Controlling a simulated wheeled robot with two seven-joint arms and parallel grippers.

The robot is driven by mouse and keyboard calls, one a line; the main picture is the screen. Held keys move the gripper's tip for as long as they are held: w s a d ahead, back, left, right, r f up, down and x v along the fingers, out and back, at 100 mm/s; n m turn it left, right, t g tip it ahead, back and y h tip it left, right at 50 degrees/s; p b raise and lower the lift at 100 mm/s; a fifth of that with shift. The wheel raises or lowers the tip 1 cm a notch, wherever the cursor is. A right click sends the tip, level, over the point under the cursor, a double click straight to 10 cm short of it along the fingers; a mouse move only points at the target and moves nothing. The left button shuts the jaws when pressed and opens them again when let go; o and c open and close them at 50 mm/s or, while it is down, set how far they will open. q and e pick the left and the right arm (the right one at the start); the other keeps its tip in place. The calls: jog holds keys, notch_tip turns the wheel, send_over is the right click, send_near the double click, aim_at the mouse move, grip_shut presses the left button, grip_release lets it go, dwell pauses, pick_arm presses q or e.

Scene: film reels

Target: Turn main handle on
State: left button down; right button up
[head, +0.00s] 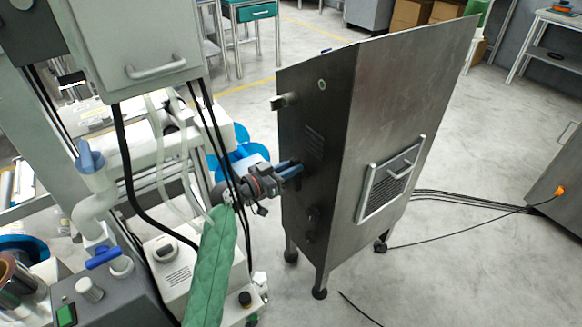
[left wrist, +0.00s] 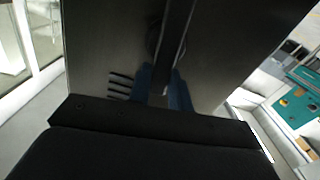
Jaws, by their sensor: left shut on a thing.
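A tall dark metal cabinet (head: 395,110) stands on legs at the centre of the head view. My left gripper (head: 298,168), at the end of the green-sleeved arm, reaches its blue fingers to the cabinet's dark left face. In the left wrist view, the fingers (left wrist: 163,88) are on either side of a dark bar-like handle (left wrist: 176,40) on that face. The gripper is shut on this handle. In the head view the handle is hard to make out against the dark panel. My right gripper is not in view.
A small latch (head: 285,101) sticks out higher on the same face, and a dark fitting (head: 313,218) sits lower. Grey machinery with hanging hoses (head: 158,145) crowds the left. Cables (head: 470,205) run over the open floor at the right.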

pick_arm(q)
jog(key=n, duration=0.1)
jog(key=n+p, duration=0.1)
jog(key=n, duration=0.1)
jog(key=w+a+n+p, duration=0.1)
jog(key=n, duration=0.1)
jog(key=shift+w+f, duration=0.1)
jog(key=shift+f, duration=0.05)
jog(key=shift+w+a+f+n+p, duration=0.15)
jog(key=shift+f+n+p, duration=0.55)
jog(key=shift+n, duration=1.2)
jog(key=shift+w+a+f+n+p, duration=0.1)
jog(key=shift+w+f+n+p, duration=0.15)
jog(key=shift+n+p, duration=1.2)
jog(key=shift+w+a+f+n+p, duration=0.15)
jog(key=shift+f+n+p, duration=0.3)
jog(key=shift+n, duration=1.9)
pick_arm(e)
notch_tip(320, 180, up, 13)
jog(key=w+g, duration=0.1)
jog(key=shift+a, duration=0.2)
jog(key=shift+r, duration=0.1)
pick_arm(q)
jog(key=c, duration=1.3)
grip_release()
jog(key=shift+f, duration=0.1)
